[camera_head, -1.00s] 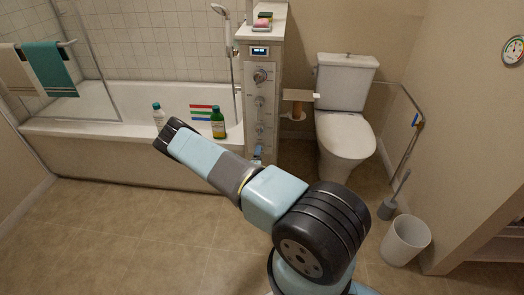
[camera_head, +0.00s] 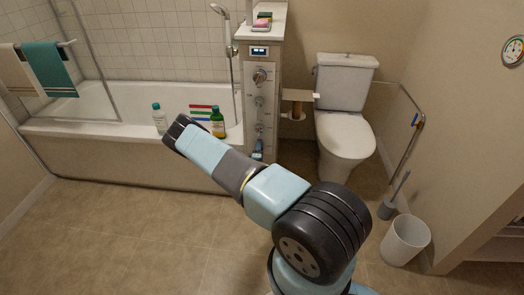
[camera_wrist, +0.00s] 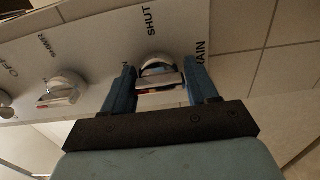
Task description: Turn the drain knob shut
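The drain knob (camera_wrist: 160,73) is a shiny metal knob with a bar-like grip on a pale panel. In the wrist view the word SHUT stands above it, and part of the word DRAIN shows to its right. My gripper (camera_wrist: 161,85) has two blue fingers, one on each side of the knob. They are apart, and I cannot tell whether they touch the knob. In the head view the blue fingers of my gripper (camera_head: 258,148) are low on the front of the panel (camera_head: 248,105), and the drain knob cannot be made out there.
Another knob (camera_wrist: 63,88) sits left of the drain knob. In the head view, more knobs are higher on the panel. Bottles (camera_head: 218,122) stand on the bathtub rim (camera_head: 90,131) to the left. A toilet (camera_head: 345,135) stands right. The floor in front is clear.

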